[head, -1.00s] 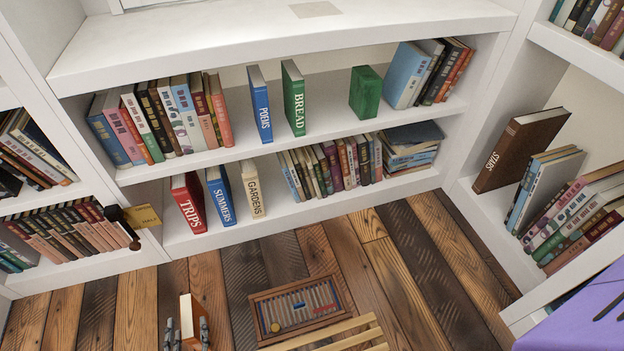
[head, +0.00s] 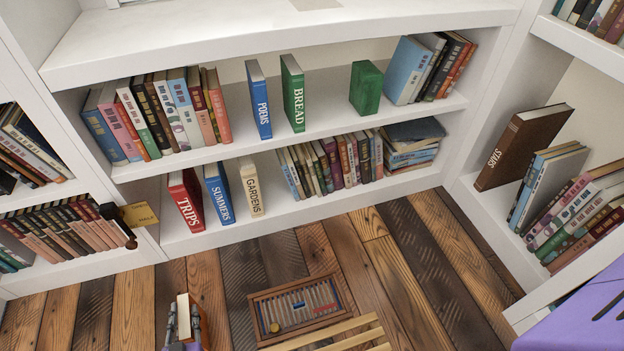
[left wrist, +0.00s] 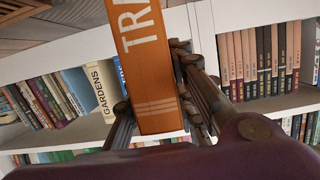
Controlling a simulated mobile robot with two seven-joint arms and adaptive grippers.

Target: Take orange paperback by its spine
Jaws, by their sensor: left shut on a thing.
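The orange paperback (left wrist: 150,70) stands between the fingers of my left gripper (left wrist: 157,108) in the left wrist view. Its spine faces that camera, with white letters starting "TR" and pale stripes near the lower end. The rest of the title runs out of the frame. My left gripper is shut on it, one finger on each side. In the head view the same book (head: 184,318) shows from above at the bottom, its pale page edges up, with my left gripper (head: 183,326) around it. My right gripper is not in view.
A white bookcase (head: 250,37) holds several books, including red TRIPS (head: 187,201), blue SUMMERS (head: 218,194) and cream GARDENS (head: 251,190). Gaps lie beside GARDENS and BREAD (head: 293,93). A wooden slatted tray (head: 300,308) lies low in front.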

